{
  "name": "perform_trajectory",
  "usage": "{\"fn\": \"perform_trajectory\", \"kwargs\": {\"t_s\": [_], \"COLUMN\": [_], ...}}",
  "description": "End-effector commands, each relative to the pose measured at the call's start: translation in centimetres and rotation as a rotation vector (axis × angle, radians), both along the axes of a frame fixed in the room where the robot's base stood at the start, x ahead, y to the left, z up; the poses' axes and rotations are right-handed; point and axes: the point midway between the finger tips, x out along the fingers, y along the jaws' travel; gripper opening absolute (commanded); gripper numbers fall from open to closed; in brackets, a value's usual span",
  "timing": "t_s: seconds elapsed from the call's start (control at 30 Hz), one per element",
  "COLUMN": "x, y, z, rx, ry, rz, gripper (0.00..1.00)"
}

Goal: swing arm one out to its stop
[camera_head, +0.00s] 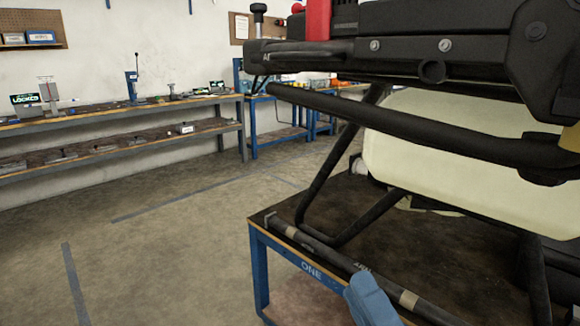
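The spray drone (440,55) stands at the right, close to me, and its right side is cut off by the frame. A black tube (400,122) runs along its side from a joint at the right (546,165) to a free end at the left. It lies close beside the drone's body and looks folded in. I cannot read a number on it. A pale cream tank (450,150) hangs behind the tube. My gripper is not recognisable in this view.
The drone rests on a blue-framed table marked ONE (311,271). A dark bar with tan bands (330,258) lies along its near edge, with a light blue piece (370,300) across it. A workbench (100,112) lines the left wall. The floor (165,255) at left is clear.

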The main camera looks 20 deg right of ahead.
Motion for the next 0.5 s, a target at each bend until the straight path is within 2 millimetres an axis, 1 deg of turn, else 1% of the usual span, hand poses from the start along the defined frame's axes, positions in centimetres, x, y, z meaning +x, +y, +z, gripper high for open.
{"fn": "perform_trajectory", "kwargs": {"t_s": [0.03,0.17,0.2,0.27,0.3,0.4,0.5], "x": [1.6,5.1,6.2,7.6,8.4,10.1,11.3], "y": [0.3,1.1,1.4,1.7,2.0,2.5,2.8], "z": [2.6,7.7,9.3,11.8,13.5,17.2,20.0], "rx": [-0.078,-0.296,-0.361,-0.456,-0.514,-0.644,-0.737], "ry": [-0.059,-0.195,-0.237,-0.298,-0.337,-0.420,-0.480], "rz": [-0.028,-0.127,-0.162,-0.218,-0.255,-0.346,-0.418], "gripper": [0.37,0.37,0.37,0.37,0.37,0.37,0.37]}}
